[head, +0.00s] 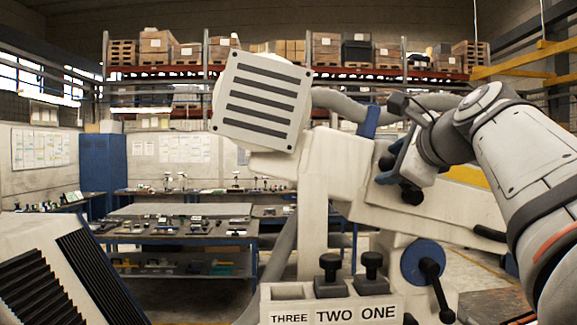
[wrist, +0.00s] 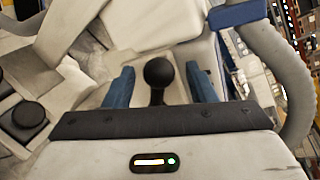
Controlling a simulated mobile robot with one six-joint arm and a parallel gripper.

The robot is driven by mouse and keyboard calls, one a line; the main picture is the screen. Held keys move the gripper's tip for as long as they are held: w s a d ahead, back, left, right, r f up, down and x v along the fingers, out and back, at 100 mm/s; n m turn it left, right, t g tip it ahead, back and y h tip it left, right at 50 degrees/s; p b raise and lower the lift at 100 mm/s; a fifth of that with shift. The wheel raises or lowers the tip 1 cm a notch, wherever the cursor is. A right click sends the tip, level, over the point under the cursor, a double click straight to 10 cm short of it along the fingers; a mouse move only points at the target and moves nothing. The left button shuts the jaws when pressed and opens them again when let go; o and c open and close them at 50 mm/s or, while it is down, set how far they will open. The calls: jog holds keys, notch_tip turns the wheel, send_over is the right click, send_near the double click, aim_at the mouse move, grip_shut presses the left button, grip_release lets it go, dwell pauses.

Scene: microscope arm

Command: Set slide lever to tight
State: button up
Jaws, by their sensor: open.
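A black ball-headed lever (wrist: 157,92) stands between the fingers, with a visible gap on each side. In the head view, my gripper (head: 396,172) is at the upper side of the microscope arm, beside a black knob (head: 411,194). No label marks the slide lever or its tight position, so I cannot tell its setting.
A blue wheel (head: 422,252) with a black handle is below. A square slatted head (head: 262,102) is at upper left. A thick grey hose (wrist: 288,62) curves close to my gripper's right.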

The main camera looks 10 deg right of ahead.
jog(key=b+v, duration=0.1)
jog(key=v, duration=0.5)
